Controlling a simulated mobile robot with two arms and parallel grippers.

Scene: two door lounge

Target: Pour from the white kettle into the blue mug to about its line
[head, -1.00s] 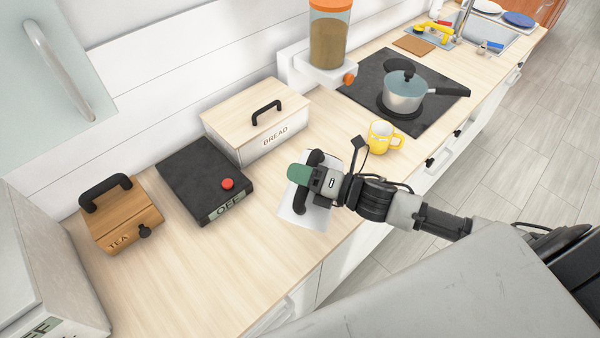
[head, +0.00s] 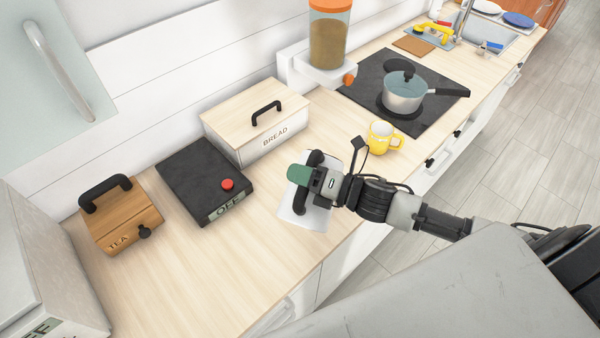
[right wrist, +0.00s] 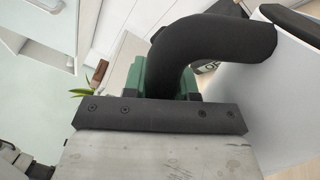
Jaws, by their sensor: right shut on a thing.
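My right gripper (head: 316,180) is shut on the black handle of the white kettle (head: 290,216), near the counter's front edge. From above, the gripper and handle cover much of the kettle; its spout and any liquid do not show. In the right wrist view the curved black handle (right wrist: 225,42) passes by the green finger pads (right wrist: 165,78), with the kettle's white side (right wrist: 270,95) at the right. I see no blue mug in either view; the kettle and gripper may hide it. My left gripper is not in view.
A yellow mug (head: 381,139) stands right of the kettle, before the hob (head: 430,112) with a lidded pot (head: 404,95). Left are a dark slab with a red button (head: 190,182), a bread box (head: 240,125) and a tea box (head: 120,215). Bare counter (head: 200,270) lies front left.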

